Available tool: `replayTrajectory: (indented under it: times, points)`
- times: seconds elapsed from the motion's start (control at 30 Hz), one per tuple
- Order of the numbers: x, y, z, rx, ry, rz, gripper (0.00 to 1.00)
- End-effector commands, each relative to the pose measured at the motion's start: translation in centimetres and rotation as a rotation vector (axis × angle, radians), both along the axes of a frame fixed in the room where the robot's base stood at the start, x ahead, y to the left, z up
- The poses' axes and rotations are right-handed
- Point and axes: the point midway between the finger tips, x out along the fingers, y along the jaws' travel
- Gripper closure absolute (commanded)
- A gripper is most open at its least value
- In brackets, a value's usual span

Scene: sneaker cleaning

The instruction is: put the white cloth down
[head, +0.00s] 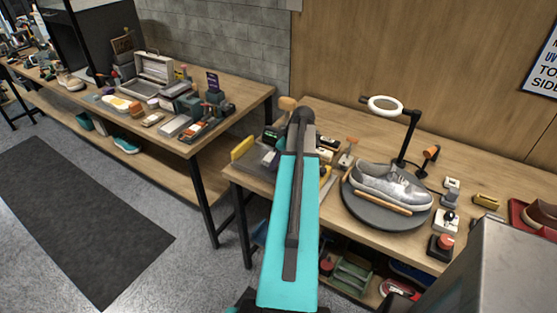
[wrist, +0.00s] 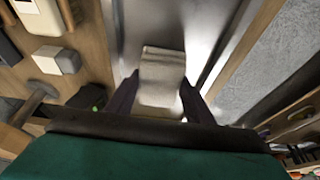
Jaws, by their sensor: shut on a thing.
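The white cloth (wrist: 162,72) shows in the wrist view as a folded, off-white pad between the two dark fingers. My gripper (wrist: 160,98) is shut on it. The cloth is above or on a grey metal tray (wrist: 185,14); I cannot tell whether it touches the tray. In the head view my teal arm reaches over the left end of the workbench and hides the gripper and the cloth. Part of the tray (head: 249,162) shows left of the arm.
A grey sneaker (head: 388,183) sits on a dark round turntable (head: 365,212) right of my arm, under a ring lamp (head: 385,105). Small items crowd the bench around the tray. In the wrist view a white-and-grey block (wrist: 57,60) lies left of the tray; floor shows at right.

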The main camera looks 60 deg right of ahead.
Motion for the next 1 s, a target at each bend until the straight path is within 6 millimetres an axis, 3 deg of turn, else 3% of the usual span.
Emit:
replayTrajectory:
  times: [0.1,0.13,0.23,0.73,1.0]
  points:
    - [0.0,0.0,-0.3,0.0,0.0,0.0,0.7]
    - [0.0,0.0,-0.3,0.0,0.0,0.0,0.49]
    - [0.0,0.0,-0.3,0.0,0.0,0.0,0.33]
    - [-0.1,0.0,0.2,0.0,0.0,0.0,0.33]
    - [-0.9,0.0,2.2,-0.001,0.0,0.0,0.33]
